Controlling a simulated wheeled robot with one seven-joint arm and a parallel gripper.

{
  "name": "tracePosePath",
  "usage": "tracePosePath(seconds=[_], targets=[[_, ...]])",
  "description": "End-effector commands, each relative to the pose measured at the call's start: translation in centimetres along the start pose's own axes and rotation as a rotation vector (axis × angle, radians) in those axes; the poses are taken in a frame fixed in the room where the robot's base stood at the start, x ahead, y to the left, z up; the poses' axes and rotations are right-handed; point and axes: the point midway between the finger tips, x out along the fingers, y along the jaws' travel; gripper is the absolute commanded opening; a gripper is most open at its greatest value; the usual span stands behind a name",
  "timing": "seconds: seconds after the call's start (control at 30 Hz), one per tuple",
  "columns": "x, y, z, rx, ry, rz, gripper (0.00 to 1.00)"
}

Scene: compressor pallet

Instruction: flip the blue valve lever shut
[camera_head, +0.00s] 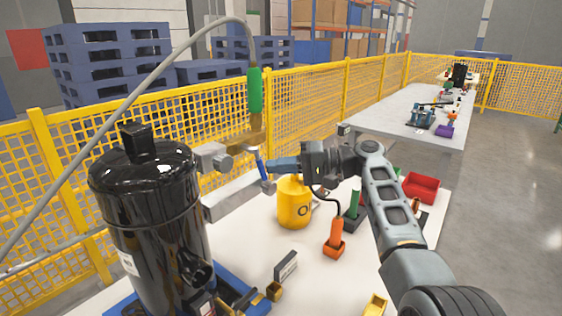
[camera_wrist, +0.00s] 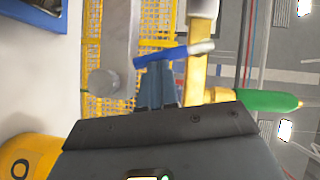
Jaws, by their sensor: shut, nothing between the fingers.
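The blue valve lever (camera_head: 261,166) hangs down, slightly tilted, below the brass valve (camera_head: 240,143) beside the black compressor (camera_head: 150,205). My gripper (camera_head: 272,165) comes in from the right with its fingers shut and empty, their tips at the lever. In the wrist view the lever (camera_wrist: 162,54) runs across just beyond the tips of my gripper (camera_wrist: 156,66), with the brass valve body (camera_wrist: 195,78) to the right. I cannot tell whether the fingertips touch the lever. The fingertips are partly hidden by the lever in the head view.
A green hose handle (camera_head: 255,90) stands above the valve, its grey hose arching left. A yellow canister (camera_head: 294,203), an orange tool (camera_head: 335,238) and a red bin (camera_head: 421,187) stand on the white table below my arm. Yellow mesh fencing (camera_head: 305,95) runs behind.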

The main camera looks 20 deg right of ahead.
Motion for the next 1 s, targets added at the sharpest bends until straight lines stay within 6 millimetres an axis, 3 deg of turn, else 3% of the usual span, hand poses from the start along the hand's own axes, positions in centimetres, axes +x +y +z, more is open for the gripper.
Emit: tracePosePath(seconds=[0.4,1.0], targets=[[0.8,0.6,1.2,0.192,-0.001,-0.128,0.0],[1.0,0.6,1.4,0.231,-0.001,-0.154,0.0]])
